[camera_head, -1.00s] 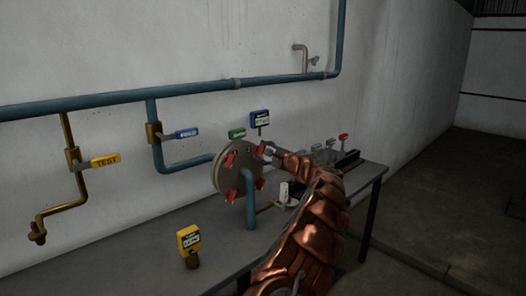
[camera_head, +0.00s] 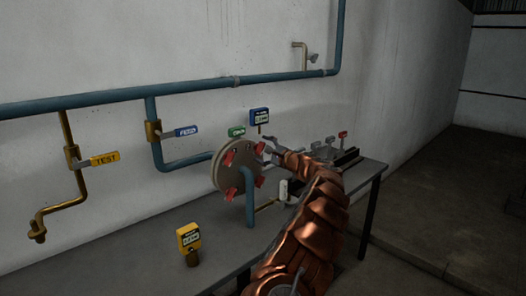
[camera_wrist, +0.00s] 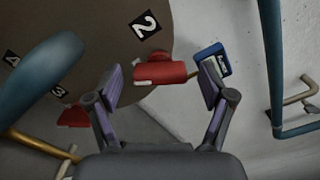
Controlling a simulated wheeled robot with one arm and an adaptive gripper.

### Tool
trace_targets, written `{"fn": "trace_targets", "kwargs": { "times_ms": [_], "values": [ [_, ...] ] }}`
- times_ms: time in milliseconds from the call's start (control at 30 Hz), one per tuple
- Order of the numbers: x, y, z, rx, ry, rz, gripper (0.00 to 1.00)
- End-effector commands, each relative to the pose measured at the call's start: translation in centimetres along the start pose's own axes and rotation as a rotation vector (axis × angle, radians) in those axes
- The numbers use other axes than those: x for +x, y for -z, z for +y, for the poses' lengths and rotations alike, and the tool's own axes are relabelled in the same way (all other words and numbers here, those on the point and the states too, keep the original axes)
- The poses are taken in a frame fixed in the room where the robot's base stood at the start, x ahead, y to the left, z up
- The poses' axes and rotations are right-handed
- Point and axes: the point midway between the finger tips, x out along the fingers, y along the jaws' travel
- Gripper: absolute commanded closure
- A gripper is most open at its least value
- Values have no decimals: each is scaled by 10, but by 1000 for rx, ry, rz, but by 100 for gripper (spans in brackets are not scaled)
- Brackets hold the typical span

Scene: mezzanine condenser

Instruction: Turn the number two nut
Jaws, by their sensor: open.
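The number two nut is a red winged piece (camera_wrist: 162,73) beside the "2" label (camera_wrist: 145,24) on a round brown flange (camera_wrist: 95,25) in the wrist view. My gripper (camera_wrist: 161,88) is open, and the nut shows in the gap between its two fingers, nearer the left one. I cannot tell whether a finger touches it. In the head view my gripper (camera_head: 269,148) is at the flange's upper right (camera_head: 238,166), close to a red nut (camera_head: 259,148). Another red nut (camera_wrist: 73,116) sits near the "3" label (camera_wrist: 58,91).
A blue pipe (camera_head: 249,200) comes out of the flange's front and shows at left in the wrist view (camera_wrist: 40,78). A blue gauge (camera_head: 259,116) stands just behind the nut. A yellow gauge (camera_head: 189,240) stands on the grey bench (camera_head: 150,262). Valve handles line the wall.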

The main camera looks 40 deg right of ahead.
Motion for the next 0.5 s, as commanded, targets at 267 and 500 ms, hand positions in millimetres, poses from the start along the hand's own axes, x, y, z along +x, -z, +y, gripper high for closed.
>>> {"fn": "trace_targets", "kwargs": {
  "times_ms": [267, 500],
  "values": [
    [-9, 0, -2, 0, 2, 1, 19],
    [-32, 0, -1, 3, 3, -1, 19]
  ]
}}
